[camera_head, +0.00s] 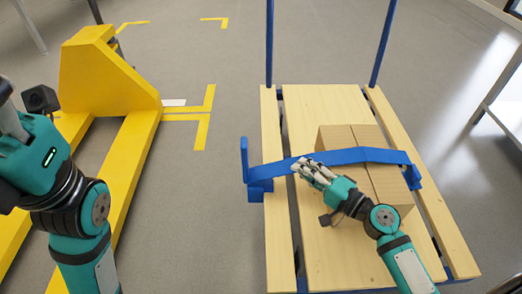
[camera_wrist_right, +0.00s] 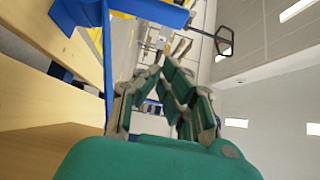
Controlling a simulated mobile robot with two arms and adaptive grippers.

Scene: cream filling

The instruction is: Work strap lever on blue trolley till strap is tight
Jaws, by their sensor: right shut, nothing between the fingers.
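The blue trolley (camera_head: 307,240) has a pale plank deck and two blue uprights at its far end. A cardboard box (camera_head: 345,136) sits on the deck. A blue strap (camera_head: 375,154) runs across the box from side to side. The strap lever (camera_head: 245,160) stands up at the strap's left end, by the deck's left edge. My right gripper (camera_head: 308,170) is shut and empty, at the strap in front of the box; contact with it is unclear. In the right wrist view, blue strap parts (camera_wrist_right: 150,12) show at the top. My left arm is at the left, its fingers out of view.
A yellow pallet jack (camera_head: 95,75) stands to the left. Yellow floor markings (camera_head: 203,120) lie between it and the trolley. Grey floor (camera_head: 210,220) is clear there. A metal-legged table (camera_head: 500,105) stands at the right edge.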

